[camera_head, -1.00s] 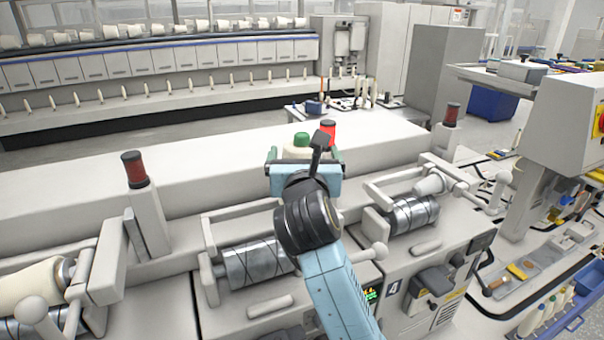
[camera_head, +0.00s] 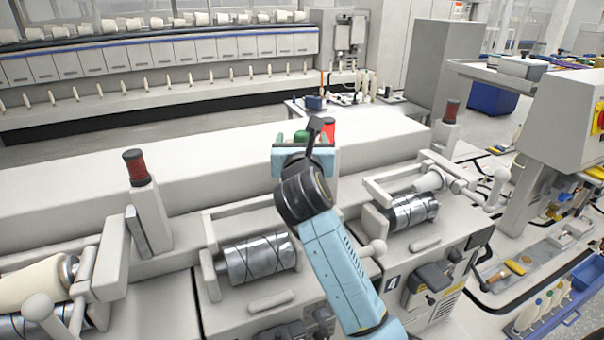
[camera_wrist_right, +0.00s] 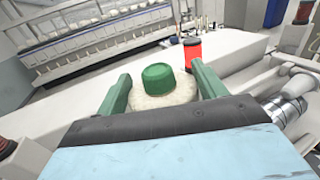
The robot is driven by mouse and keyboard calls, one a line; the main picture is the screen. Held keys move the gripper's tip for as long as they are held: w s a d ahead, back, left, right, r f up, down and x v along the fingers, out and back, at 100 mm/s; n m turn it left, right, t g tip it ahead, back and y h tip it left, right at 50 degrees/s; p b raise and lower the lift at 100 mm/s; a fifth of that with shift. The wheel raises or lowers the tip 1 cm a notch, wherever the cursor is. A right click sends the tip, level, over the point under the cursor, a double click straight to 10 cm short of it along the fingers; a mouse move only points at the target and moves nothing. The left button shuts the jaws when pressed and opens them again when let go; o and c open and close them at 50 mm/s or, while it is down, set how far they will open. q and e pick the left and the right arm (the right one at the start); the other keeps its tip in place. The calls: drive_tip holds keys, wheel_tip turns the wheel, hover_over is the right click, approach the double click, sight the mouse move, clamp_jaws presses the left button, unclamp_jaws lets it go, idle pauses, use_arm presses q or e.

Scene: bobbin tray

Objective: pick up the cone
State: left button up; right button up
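The cone (camera_wrist_right: 165,98), white with a green cap, stands upright at the middle of the wrist view. In the head view its green cap (camera_head: 301,137) shows just above my right gripper, and its white body is mostly hidden behind the gripper. My right gripper (camera_wrist_right: 165,90) is open, with one green finger on each side of the cone. I cannot tell whether the fingers touch it. In the head view the right gripper (camera_head: 303,160) is above the long white machine top. My left gripper is not in view.
A red lamp (camera_wrist_right: 193,52) stands close behind the cone to the right. Another red lamp (camera_head: 135,166) is at left. Steel drums (camera_head: 258,260) and (camera_head: 414,210), with their arms, line the machine front. The long white top (camera_head: 80,200) is largely clear.

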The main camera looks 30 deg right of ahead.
drive_tip(key=c, duration=0.9)
drive_tip(key=shift+r, duration=0.2)
drive_tip(key=shift+c, duration=0.2)
wheel_tip(320, 180, up, 12)
drive_tip(key=p, duration=0.2)
